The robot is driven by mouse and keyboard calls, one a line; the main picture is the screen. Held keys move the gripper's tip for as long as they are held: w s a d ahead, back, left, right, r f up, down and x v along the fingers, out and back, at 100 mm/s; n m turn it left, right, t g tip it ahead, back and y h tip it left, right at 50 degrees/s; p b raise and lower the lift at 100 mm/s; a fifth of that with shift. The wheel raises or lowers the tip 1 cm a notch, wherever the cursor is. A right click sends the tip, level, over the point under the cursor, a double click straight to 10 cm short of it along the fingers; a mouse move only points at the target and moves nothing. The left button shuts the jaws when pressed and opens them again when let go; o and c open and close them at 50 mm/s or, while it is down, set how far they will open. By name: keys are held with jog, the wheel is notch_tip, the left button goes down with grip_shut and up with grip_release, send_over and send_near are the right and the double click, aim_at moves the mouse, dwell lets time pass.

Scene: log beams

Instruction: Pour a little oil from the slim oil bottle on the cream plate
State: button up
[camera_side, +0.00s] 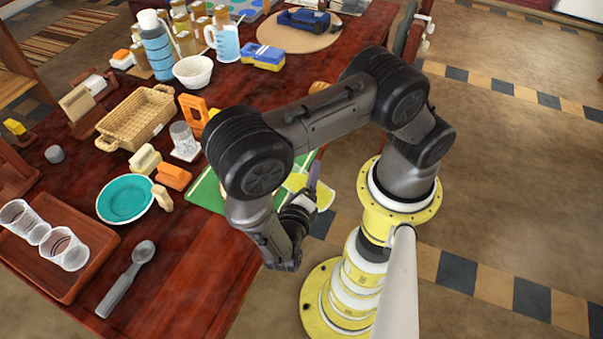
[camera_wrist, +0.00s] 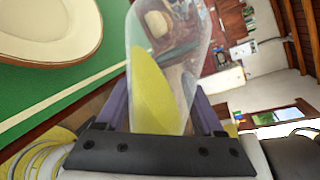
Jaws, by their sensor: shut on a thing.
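My gripper (camera_wrist: 160,112) is shut on the slim oil bottle (camera_wrist: 160,75), a clear bottle with yellow oil, held between purple fingers. The bottle is strongly tilted, and its oil lies along its left side in the wrist view. Its mouth is out of that frame. The cream plate (camera_wrist: 45,30) shows at top left there, lying on a green mat, to the left of the bottle and apart from it in the picture. In the side view my gripper (camera_side: 312,183) is low near the table's right edge, with yellow oil beside the finger. The arm hides the cream plate there.
The green mat (camera_side: 207,191) is partly covered by my arm. To its left are orange blocks (camera_side: 173,176), a teal bowl (camera_side: 126,200), a wicker basket (camera_side: 137,118) and a tray with glasses (camera_side: 28,255). A scoop (camera_side: 126,278) lies at the front. Bottles and jugs stand at the back.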

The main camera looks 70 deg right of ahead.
aim_at(319, 182)
jog(key=shift+s+f, duration=0.1)
jog(key=shift+s, duration=0.2)
dwell(0.4)
jog(key=shift+s+d+f+n+g, duration=0.1)
jog(key=shift+s+f+n+g, duration=0.4)
jog(key=shift+s+n, duration=0.45)
jog(key=shift+w+n, duration=0.2)
jog(key=shift+n, duration=0.05)
jog(key=shift+s+f+n+g, duration=0.25)
jog(key=shift+s+n+g, duration=0.25)
jog(key=shift+n, duration=0.3)
jog(key=shift+s+r+n+g, duration=0.1)
jog(key=shift+r+n+g, duration=0.2)
jog(key=shift+r+n, duration=0.4)
jog(key=shift+f, duration=0.1)
dwell(0.9)
